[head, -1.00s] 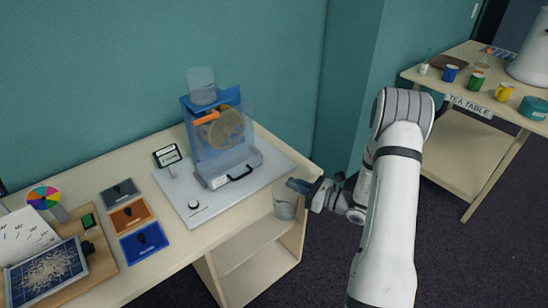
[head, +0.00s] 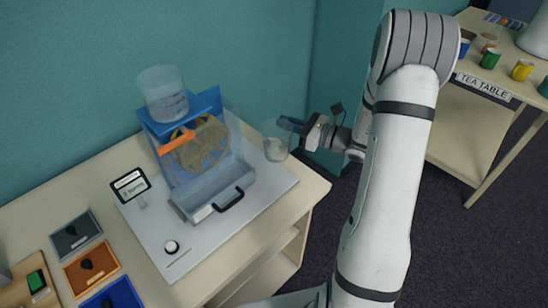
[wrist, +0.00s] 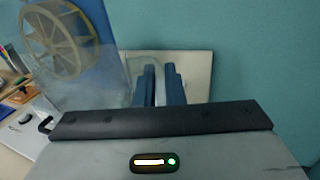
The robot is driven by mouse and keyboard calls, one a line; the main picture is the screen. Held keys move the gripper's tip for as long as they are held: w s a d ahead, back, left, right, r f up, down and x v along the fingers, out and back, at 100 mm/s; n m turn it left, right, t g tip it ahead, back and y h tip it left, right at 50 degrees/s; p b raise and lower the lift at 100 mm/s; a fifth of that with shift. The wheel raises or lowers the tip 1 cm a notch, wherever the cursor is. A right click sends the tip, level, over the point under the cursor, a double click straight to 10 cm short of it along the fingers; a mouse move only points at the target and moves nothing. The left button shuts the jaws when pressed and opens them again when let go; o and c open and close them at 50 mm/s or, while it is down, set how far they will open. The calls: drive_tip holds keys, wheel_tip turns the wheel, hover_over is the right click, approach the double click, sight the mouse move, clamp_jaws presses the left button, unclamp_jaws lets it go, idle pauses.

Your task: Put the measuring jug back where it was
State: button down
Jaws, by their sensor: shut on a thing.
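The measuring jug (head: 276,142) is a clear, see-through cup, upright in the head view just right of the water-wheel machine. My gripper (head: 291,124) reaches in from the right and is shut on the jug's near upper side. The jug appears raised, over or behind the right end of the table; its exact height above the table is unclear. In the wrist view, the dark blue fingers (wrist: 161,82) are close together, and the jug's faint clear outline (wrist: 141,64) shows mostly left of them. Its base is hard to make out there.
The machine (head: 205,150), with a blue frame, brown wheel and clear top tank (head: 162,92), stands on a grey board (head: 240,228). A small display (head: 130,187) and colored trays (head: 91,267) lie left. The tea table (head: 466,148) is at right.

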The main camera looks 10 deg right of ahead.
drive_tip(key=f, duration=0.5)
drive_tip(key=f+p, duration=0.1)
drive_tip(key=f, duration=0.2)
drive_tip(key=shift+a+f, duration=0.25)
drive_tip(key=shift+f, duration=0.05)
drive_tip(key=shift+f, duration=0.15)
drive_tip(key=c, duration=2)
unclamp_jaws()
drive_tip(key=shift+f, duration=0.1)
drive_tip(key=o, duration=0.5)
